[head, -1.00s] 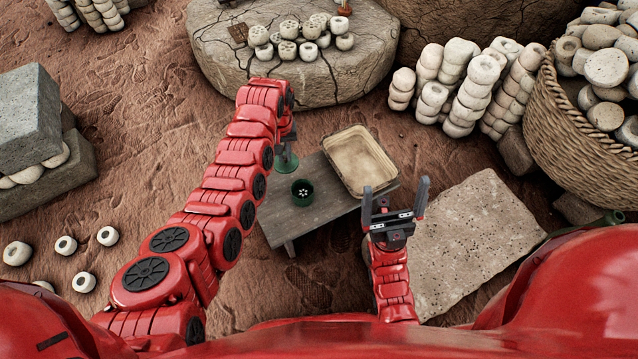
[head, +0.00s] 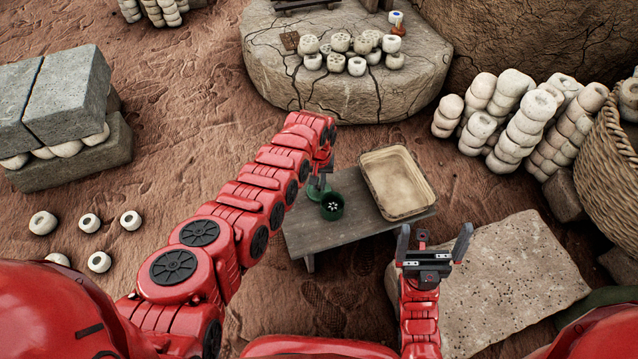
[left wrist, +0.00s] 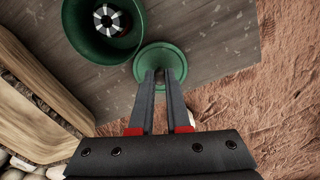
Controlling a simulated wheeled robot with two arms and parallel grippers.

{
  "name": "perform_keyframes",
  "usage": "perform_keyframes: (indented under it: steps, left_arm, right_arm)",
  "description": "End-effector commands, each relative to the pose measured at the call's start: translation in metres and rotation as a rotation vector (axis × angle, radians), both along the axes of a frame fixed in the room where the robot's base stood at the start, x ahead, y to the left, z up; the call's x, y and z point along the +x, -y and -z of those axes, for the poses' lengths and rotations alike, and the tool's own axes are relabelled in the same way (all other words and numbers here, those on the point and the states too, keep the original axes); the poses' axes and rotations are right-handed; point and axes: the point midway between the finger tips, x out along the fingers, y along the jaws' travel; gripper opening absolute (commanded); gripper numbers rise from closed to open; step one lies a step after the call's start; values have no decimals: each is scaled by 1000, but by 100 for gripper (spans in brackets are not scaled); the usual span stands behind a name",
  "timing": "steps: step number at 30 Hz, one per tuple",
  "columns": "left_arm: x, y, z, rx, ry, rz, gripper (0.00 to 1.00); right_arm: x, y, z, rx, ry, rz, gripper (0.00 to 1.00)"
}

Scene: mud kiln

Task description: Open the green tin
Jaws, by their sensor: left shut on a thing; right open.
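The green tin (head: 332,207) stands open on the low wooden table, and a pale flower-shaped pattern shows inside it. It also shows in the left wrist view (left wrist: 92,46). Its round green lid (head: 313,191) is off the tin, just behind and left of it. My left gripper (head: 320,182) is shut on the lid; in the left wrist view its fingertips (left wrist: 161,74) meet at the lid's middle (left wrist: 178,55). I cannot tell whether the lid touches the table. My right gripper (head: 435,246) is open and empty, in front of the table's right end.
A shallow tan tray (head: 428,208) takes up the right part of the wooden table (head: 300,242). The table's front left part is bare. A flat stone slab (head: 510,275) lies at the right. A cracked stone block (head: 290,85) with several pale clay pieces stands behind.

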Motion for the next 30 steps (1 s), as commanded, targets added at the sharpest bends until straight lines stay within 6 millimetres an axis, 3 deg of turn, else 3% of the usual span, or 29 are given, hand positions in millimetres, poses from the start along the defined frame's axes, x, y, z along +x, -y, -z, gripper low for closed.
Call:
perform_keyframes:
  steps: [2,3,7,15,19,30]
  left_arm:
    - [0,0,4,0,0,0,0]
    - [0,0,2,0,0,0,22]
    - [0,0,2,0,0,0,45]
    - [0,0,1,0,0,0,45]
    - [0,0,-8,0,0,0,45]
    - [1,0,-79,-2,4,0,45]
  right_arm:
    - [0,0,3,-3,2,-1,100]
    - [0,0,2,-3,2,-1,100]
    - [0,0,2,-3,2,-1,100]
    - [0,0,1,-2,2,0,100]
    - [1,0,-6,4,-3,0,100]
    - [7,0,-37,55,-43,-4,100]
